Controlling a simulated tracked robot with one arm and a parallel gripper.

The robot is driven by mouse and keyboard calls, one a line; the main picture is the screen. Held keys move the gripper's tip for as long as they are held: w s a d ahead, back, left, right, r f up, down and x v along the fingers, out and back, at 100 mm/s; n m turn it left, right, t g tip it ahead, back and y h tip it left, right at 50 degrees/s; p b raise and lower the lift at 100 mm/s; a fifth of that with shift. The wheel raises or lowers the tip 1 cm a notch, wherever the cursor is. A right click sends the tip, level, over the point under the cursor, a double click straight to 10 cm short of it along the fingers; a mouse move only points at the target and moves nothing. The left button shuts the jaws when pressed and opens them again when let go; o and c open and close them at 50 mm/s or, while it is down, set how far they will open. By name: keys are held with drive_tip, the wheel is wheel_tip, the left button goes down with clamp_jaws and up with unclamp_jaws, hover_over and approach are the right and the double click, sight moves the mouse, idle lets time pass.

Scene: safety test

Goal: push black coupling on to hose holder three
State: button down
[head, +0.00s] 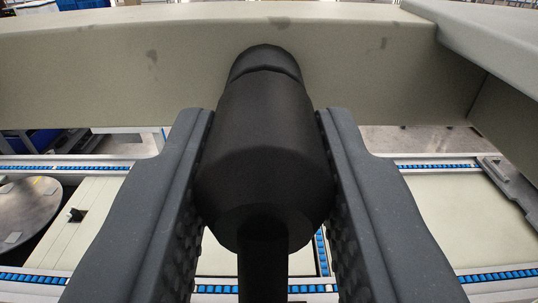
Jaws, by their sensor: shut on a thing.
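The black coupling (265,150) is a thick dark cylinder with a narrower, rounded far end. It lies between the two grey fingers of my gripper (267,118), which is shut on it. A black hose (263,265) runs from its near end toward the camera. The coupling's far end overlaps a beige beam (130,62) in the picture; I cannot tell whether they touch. No hose holder is identifiable, and the coupling hides the part of the beam behind it.
The beam crosses the whole width ahead, with a raised beige block (485,50) at the right. Below are rails with blue strips (440,166), pale panels (85,225) and a round grey metal plate (25,205) at the left.

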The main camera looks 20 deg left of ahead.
drive_tip(key=shift+w, duration=0.2)
drive_tip(key=c, duration=1)
unclamp_jaws()
drive_tip(key=shift+c, duration=0.2)
drive_tip(key=b+v, duration=0.2)
drive_tip(key=v, duration=1.1)
drive_tip(key=shift+s, duration=0.35)
